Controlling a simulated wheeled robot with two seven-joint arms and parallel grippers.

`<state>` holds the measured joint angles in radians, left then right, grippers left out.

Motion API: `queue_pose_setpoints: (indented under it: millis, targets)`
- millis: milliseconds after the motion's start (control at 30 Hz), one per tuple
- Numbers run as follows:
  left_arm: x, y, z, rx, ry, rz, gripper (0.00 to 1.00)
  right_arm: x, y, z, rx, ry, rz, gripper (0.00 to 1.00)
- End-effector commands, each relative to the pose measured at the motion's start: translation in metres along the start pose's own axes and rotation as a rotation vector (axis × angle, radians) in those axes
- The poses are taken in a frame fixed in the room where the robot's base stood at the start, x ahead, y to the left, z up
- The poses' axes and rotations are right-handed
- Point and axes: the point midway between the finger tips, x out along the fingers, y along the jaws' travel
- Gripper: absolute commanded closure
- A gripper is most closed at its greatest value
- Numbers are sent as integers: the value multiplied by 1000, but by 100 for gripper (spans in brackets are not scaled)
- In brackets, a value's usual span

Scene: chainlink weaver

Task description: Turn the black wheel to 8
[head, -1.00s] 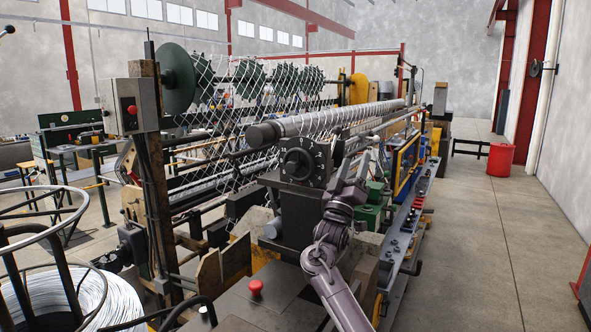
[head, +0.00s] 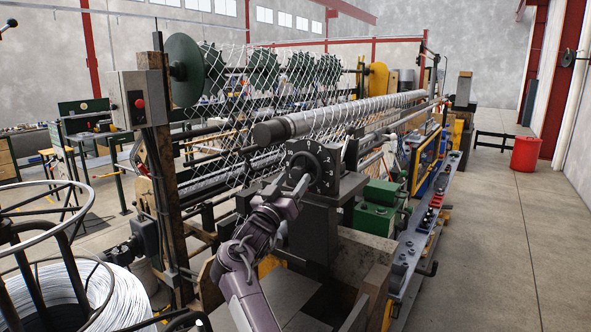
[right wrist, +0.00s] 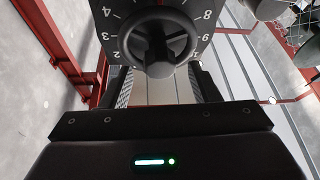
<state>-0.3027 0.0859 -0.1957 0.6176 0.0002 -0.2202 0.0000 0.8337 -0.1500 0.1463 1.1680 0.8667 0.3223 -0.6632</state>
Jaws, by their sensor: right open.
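The black wheel (right wrist: 157,38) fills the top middle of the right wrist view, with a dark hub and crossbar. It sits on a black dial plate with white numbers; 2, 3 and 4 show on the left, 8 and 9 on the right. I cannot tell which number it points to. In the head view the dial plate (head: 325,160) stands on a dark block, with the wheel partly covered by my right gripper (head: 293,188). In the right wrist view my right gripper (right wrist: 164,80) is open, its fingers below the wheel on either side. I cannot tell whether they touch it. My left gripper is out of view.
A thick grey roller (head: 340,115) runs back just above the dial, with wire mesh (head: 225,100) behind it. A green machine part (head: 380,208) stands to the right. A wire coil (head: 75,295) is at the lower left. Clear floor (head: 500,240) lies to the right.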

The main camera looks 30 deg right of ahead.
Motion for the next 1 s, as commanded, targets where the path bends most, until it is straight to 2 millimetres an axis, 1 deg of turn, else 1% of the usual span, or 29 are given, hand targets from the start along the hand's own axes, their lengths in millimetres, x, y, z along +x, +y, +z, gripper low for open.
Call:
queue_pose_setpoints:
  millis: [33,200,467,500,833,1000]
  targets:
    - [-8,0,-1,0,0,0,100,9,1,-3,-2,0,1,44]
    - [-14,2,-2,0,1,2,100,21,0,0,-2,0,-1,44]
    - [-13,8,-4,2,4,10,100,23,0,1,0,-1,-1,44]
    - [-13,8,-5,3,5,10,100,23,0,1,0,-1,-1,46]
    - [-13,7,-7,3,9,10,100,23,0,1,0,0,-1,89]
    - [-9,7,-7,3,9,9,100,22,-1,2,9,0,2,89]
